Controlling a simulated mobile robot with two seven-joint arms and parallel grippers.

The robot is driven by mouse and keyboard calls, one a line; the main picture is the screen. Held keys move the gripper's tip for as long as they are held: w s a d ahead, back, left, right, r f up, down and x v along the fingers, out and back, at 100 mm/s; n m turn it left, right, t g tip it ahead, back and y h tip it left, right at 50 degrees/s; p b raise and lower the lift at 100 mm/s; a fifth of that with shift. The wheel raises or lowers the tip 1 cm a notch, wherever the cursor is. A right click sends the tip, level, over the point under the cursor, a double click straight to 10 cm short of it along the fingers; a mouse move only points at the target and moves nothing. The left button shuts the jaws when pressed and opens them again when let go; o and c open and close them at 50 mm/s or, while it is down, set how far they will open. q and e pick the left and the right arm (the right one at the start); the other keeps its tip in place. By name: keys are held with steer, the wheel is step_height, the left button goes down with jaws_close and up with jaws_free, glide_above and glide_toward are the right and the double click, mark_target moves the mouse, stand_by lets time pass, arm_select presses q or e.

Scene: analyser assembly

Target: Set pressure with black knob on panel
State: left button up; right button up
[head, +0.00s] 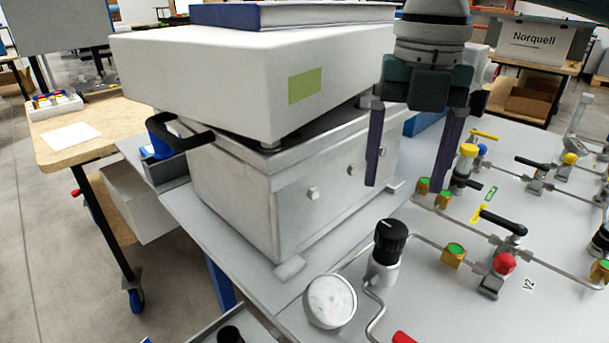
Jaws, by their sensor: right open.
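The black knob (390,236) sits upright on a silver regulator body on the grey panel (420,305). A round white gauge (330,301) is to the left of the knob, with a bent metal tube between them; its reading is too blurred to make out. My right gripper (408,172) points downward above and behind the knob, in front of the white analyser box. Its two dark purple fingers are spread apart with nothing between them, and they do not touch the knob. My left gripper is not in the view.
The analyser box (205,80) stands on a grey metal case (235,200) left of the knob. Valves with a black lever (503,221), a red knob (504,263) and a yellow knob (468,151) stand on the panel's right. A wooden table (110,122) is at left.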

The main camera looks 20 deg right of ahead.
mark_target(392, 226)
step_height(392, 226, down, 8)
steer(key=shift+f+b, duration=0.1)
steer(key=shift+b, duration=0.4)
steer(key=shift+c, duration=0.4)
jaws_close()
